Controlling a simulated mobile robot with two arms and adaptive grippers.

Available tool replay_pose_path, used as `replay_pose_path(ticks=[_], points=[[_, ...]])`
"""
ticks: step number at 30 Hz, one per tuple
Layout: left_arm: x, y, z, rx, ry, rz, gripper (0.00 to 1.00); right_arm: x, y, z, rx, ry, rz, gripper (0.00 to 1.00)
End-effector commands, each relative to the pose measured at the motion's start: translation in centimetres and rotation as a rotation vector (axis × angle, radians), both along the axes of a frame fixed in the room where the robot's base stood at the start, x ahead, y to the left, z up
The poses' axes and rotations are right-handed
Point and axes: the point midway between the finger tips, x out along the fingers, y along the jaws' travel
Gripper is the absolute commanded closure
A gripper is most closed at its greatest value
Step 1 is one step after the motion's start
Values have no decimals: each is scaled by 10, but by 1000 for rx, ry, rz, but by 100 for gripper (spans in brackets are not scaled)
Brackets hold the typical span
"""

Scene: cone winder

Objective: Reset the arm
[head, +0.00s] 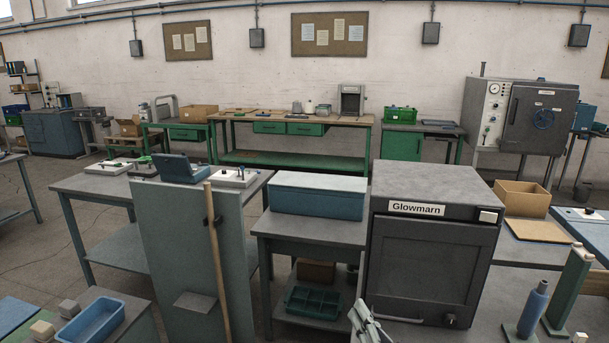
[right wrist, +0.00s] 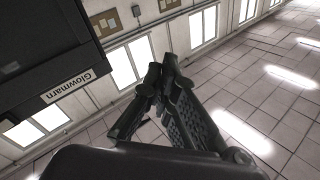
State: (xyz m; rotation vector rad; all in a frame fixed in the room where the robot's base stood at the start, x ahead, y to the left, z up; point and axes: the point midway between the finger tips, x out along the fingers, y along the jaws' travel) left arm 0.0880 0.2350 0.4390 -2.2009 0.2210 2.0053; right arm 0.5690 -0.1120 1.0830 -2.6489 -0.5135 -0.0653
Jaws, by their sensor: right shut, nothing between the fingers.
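My right gripper (head: 364,318) shows at the bottom of the head view, just in front of the lower left corner of the dark grey Glowmarn cabinet. In the right wrist view its two dark fingers (right wrist: 164,76) are together at the tips, with nothing between them. The Glowmarn cabinet (head: 428,262) has its door shut and a white label. It also shows at the upper left of the right wrist view (right wrist: 40,50), apart from the fingers. My left gripper is in neither view.
Left of the cabinet, a blue-grey box (head: 318,196) sits on a table, with a green tray (head: 314,303) on its lower shelf. A wooden pole (head: 216,255) leans on an upright panel (head: 170,240). A blue bottle (head: 533,310) and a green post (head: 568,288) stand at right.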

Motion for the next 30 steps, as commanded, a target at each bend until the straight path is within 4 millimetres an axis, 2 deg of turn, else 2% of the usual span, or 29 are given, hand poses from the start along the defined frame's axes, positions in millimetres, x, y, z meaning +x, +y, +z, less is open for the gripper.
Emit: replay_pose_path(ticks=[1,4,6,9,12,15,24,30], points=[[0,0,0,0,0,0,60,-20,6,-30,-88,94,42,100],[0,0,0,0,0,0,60,-63,9,-87,-251,299,108,100],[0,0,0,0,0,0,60,-97,3,-124,-358,449,136,100],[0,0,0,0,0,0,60,-144,-14,-163,-480,641,150,100],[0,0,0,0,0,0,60,-183,-32,-187,-565,794,145,100],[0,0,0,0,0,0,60,-217,-49,-202,-628,921,133,100],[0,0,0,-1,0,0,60,-304,-97,-221,-765,1233,65,100],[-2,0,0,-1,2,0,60,-288,-93,-272,-762,1239,79,100]])
